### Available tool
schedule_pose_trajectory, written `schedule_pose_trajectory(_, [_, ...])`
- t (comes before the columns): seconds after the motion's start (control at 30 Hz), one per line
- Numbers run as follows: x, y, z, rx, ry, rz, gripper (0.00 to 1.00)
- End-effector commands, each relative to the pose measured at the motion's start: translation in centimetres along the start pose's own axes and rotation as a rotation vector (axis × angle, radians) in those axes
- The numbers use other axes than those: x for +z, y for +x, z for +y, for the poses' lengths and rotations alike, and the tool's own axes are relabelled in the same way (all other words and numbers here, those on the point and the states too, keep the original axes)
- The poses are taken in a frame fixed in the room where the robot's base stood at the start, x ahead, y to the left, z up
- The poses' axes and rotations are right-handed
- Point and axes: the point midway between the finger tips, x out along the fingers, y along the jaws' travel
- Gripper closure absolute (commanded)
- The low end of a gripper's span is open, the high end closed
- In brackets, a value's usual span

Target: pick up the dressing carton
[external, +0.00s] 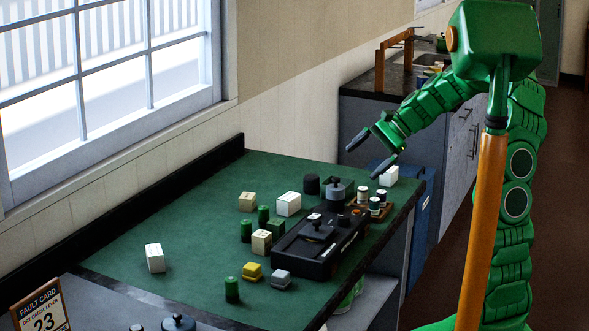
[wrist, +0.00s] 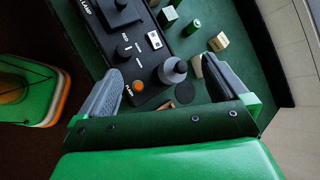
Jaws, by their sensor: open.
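Three plain white boxes stand on the green bench top in the external view: one at the front left (external: 154,258), one near the middle (external: 288,204), and one at the far right edge (external: 388,176). No readable label shows which is the dressing carton. My gripper (external: 363,161) is open and empty, above the far right part of the bench, close to the far right white box in the picture. In the wrist view my gripper (wrist: 162,66) has its fingers spread over the black lever unit (wrist: 130,55).
The left bench top is mostly clear.

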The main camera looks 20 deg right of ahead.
Motion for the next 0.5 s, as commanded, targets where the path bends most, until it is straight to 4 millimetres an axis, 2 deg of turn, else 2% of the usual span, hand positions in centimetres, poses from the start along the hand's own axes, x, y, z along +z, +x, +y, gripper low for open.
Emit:
schedule_pose_trajectory(0.03, [-1.4, 0.0, -0.8, -0.028, 0.044, -0.007, 0.00])
schedule_pose_trajectory(0.23, [-6.8, -0.6, -3.9, -0.149, 0.218, -0.031, 0.00])
schedule_pose_trajectory(0.5, [-15.4, -2.0, -6.4, -0.307, 0.463, -0.059, 0.00])
